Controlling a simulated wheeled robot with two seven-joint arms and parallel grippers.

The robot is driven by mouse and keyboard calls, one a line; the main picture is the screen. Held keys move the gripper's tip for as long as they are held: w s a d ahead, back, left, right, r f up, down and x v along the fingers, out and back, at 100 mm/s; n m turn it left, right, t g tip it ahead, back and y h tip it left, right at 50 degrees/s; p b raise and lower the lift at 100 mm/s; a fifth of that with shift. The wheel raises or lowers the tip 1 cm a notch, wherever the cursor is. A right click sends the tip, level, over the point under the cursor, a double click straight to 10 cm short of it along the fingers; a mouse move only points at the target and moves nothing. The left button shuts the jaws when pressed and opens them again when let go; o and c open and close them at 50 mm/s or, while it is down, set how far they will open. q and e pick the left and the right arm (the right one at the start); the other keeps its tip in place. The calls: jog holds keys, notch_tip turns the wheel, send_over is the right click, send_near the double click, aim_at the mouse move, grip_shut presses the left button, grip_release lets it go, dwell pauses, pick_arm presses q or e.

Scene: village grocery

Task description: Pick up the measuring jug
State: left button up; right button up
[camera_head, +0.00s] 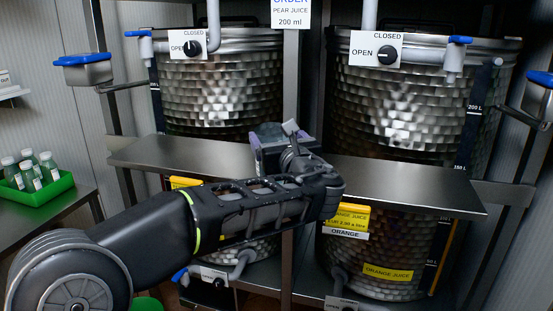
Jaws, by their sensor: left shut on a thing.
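My left arm comes in from the lower left and reaches to the steel shelf (395,182) in front of the two tanks. My left gripper (290,148) is at the middle of the shelf, shut on the measuring jug (268,132). The jug looks dark and see-through, with its rim showing above the gripper. Most of its body is hidden behind my gripper and wrist. I cannot tell whether the jug touches the shelf. My right gripper is not in view.
Large steel tanks (223,95) and (420,125) stand behind the shelf, with OPEN/CLOSED valve knobs (388,55). A post (291,75) rises between them. A green crate (45,195) of bottles stands at left. The shelf is bare on both sides of my gripper.

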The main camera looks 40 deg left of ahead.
pick_arm(q)
jog(key=c, duration=0.8)
jog(key=shift+o, duration=0.2)
notch_tip(320, 180, up, 10)
jog(key=p, duration=0.1)
dwell(0.4)
